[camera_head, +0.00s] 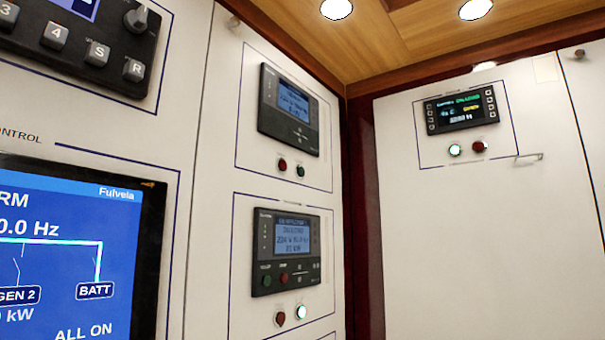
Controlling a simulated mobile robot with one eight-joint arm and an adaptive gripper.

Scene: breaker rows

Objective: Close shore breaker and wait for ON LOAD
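My gripper is not in view. No label that clearly reads shore can be made out. On the right wall a black display unit (460,110) shows small green and yellow text, too small to read surely. Below it are a lit green-white button (455,150) and a dark red button (479,146). On the left wall an upper controller (287,108) has a blue screen, with a red button (282,164) and an unlit green button (300,170) below. A lower controller (285,250) has a red button (280,318) and a lit green button (301,311) below.
A large blue screen (75,265) at the left shows GEN 2, BATT and ALL ON. Above it is a black keypad (85,50) with a knob. A small handle (528,158) sits on the right wall. A dark red corner post (363,220) separates the walls.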

